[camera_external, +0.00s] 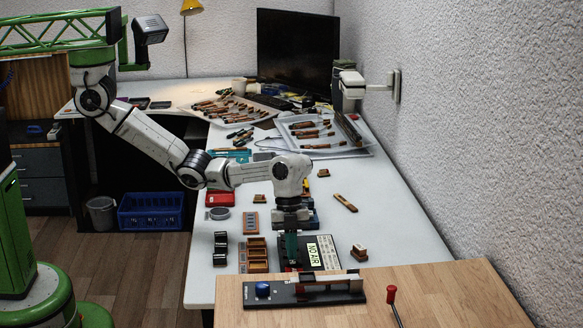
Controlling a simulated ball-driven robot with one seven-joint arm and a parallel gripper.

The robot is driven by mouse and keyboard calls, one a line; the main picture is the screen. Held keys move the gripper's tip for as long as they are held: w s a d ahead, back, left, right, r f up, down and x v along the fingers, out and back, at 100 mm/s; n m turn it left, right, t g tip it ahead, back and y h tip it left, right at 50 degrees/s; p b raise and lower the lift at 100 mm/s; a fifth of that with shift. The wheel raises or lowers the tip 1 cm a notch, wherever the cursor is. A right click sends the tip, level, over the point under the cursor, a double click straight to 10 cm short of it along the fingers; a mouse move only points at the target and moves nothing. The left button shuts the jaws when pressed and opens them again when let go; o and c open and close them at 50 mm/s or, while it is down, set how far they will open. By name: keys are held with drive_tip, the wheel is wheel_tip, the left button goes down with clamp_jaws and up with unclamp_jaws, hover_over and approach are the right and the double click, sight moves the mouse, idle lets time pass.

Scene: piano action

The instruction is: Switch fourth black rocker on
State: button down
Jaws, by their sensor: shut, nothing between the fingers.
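My gripper (291,256) points straight down over the near part of the white table (390,205), with its fingers shut and empty. Its tips are close to the left side of a dark box with a white "NO AIR" label (324,250); I cannot tell whether they touch it. Small black pieces (220,248) stand in a column at the table's left edge, left of my gripper. They may be the black rockers, but they are too small to tell apart or to show which way each is tipped.
Brown wooden trays (257,254) lie just left of my gripper. A wooden board (440,297) in front carries a black fixture with a blue knob (262,289) and a red-handled tool (391,294). A small brown block (359,252) stands right. The table's right side is mostly clear.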

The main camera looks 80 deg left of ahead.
drive_tip(key=shift+r, duration=0.1)
drive_tip(key=r+p, duration=0.4)
drive_tip(key=p, duration=0.1)
drive_tip(key=shift+s+r, duration=0.3)
drive_tip(key=s+v, duration=0.1)
drive_tip(key=v, duration=0.8)
drive_tip(key=shift+s, duration=0.4)
drive_tip(key=shift+a+f, duration=0.1)
